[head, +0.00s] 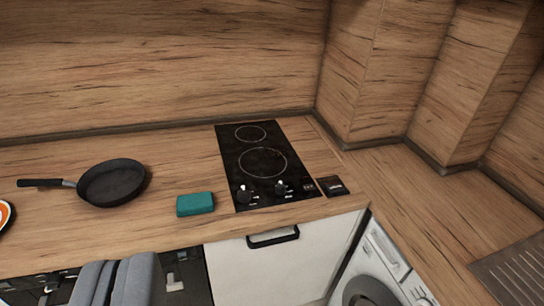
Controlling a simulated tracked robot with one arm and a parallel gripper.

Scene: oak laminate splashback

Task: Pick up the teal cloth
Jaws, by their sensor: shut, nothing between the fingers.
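The teal cloth (195,204) is a small folded, block-like bundle. It lies flat on the wooden counter near the front edge, between the frying pan and the hob. Nothing covers it.
A black frying pan (113,183) sits left of the cloth, its handle pointing left. A black two-ring hob (262,163) with knobs is close on the right. A dark small item (332,186) lies beside the hob. Counter behind the cloth is clear.

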